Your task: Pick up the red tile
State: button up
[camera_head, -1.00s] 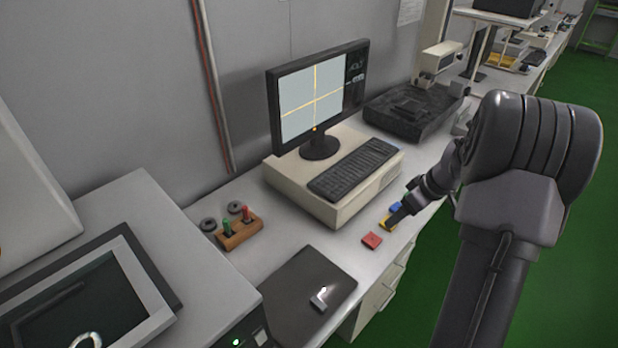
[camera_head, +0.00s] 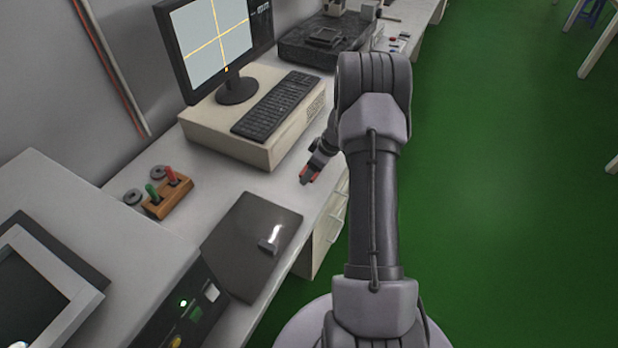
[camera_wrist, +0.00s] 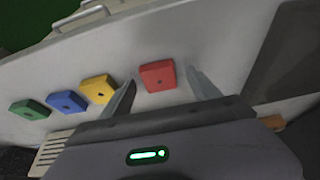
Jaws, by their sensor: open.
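My gripper (camera_wrist: 164,84) is open, one finger on each side of the red tile, with gaps between the fingers and the tile. In the head view my gripper (camera_head: 308,177) is over the bench near its front edge, and a bit of the red tile (camera_head: 315,176) shows beside the fingers. A yellow tile (camera_wrist: 99,88), a blue tile (camera_wrist: 67,102) and a green tile (camera_wrist: 30,110) lie in a row to the left in the wrist view.
A keyboard (camera_head: 276,106) rests on a beige case (camera_head: 262,147) with a monitor (camera_head: 213,45), just behind my gripper. A dark plate (camera_head: 243,240) lies nearer on the bench. A wooden block (camera_head: 168,200) holds green and red pegs.

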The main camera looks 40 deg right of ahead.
jog(key=shift+w+f, duration=0.1)
jog(key=shift+f, duration=0.05)
jog(key=c, duration=1.4)
